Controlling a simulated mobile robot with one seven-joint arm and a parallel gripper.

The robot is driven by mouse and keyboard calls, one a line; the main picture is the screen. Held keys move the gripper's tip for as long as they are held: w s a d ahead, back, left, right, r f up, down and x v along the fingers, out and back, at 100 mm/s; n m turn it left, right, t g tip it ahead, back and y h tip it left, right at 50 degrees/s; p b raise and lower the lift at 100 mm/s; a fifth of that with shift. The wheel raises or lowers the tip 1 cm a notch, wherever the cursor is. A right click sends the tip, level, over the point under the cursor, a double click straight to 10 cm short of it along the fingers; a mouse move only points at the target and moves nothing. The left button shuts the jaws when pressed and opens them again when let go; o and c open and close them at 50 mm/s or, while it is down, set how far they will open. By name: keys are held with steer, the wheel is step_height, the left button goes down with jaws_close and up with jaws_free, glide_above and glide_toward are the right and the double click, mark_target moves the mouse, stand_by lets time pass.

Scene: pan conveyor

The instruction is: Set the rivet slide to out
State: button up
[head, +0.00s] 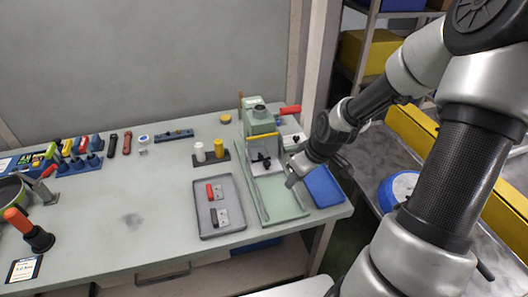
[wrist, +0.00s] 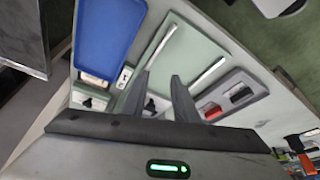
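A green rivet press (head: 258,122) with a red lever (head: 288,110) stands at the right end of the table. In front of it lies a pale green base plate (head: 278,198) with side rails. It also shows in the wrist view (wrist: 183,52). A light block with a dark knob (head: 262,162) sits at the plate's back end, under the press; it looks like the rivet slide, but I cannot be sure. My gripper (head: 291,182) is above the plate's right side, in front of the press. In the wrist view its two fingers (wrist: 160,76) are apart with nothing between them.
A blue tray (head: 324,187) lies right of the plate. A grey tray (head: 229,226) with red-handled and black-handled parts lies left. White and yellow cylinders (head: 210,152) stand behind it. The table's middle (head: 130,200) is mostly free.

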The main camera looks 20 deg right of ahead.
steer(key=shift+w+d+f, duration=0.2)
steer(key=shift+w+d, duration=0.05)
steer(key=shift+w, duration=0.3)
steer(key=b, duration=0.1)
glide_toward(267, 162)
steer(key=x, duration=0.4)
steer(key=shift+a+f, duration=0.1)
steer(key=shift+f, duration=0.3)
steer(key=shift+b+x, duration=0.35)
steer(key=shift+x, duration=0.65)
steer(key=shift+w+f, duration=0.15)
steer(key=shift+f, duration=0.3)
jaws_close()
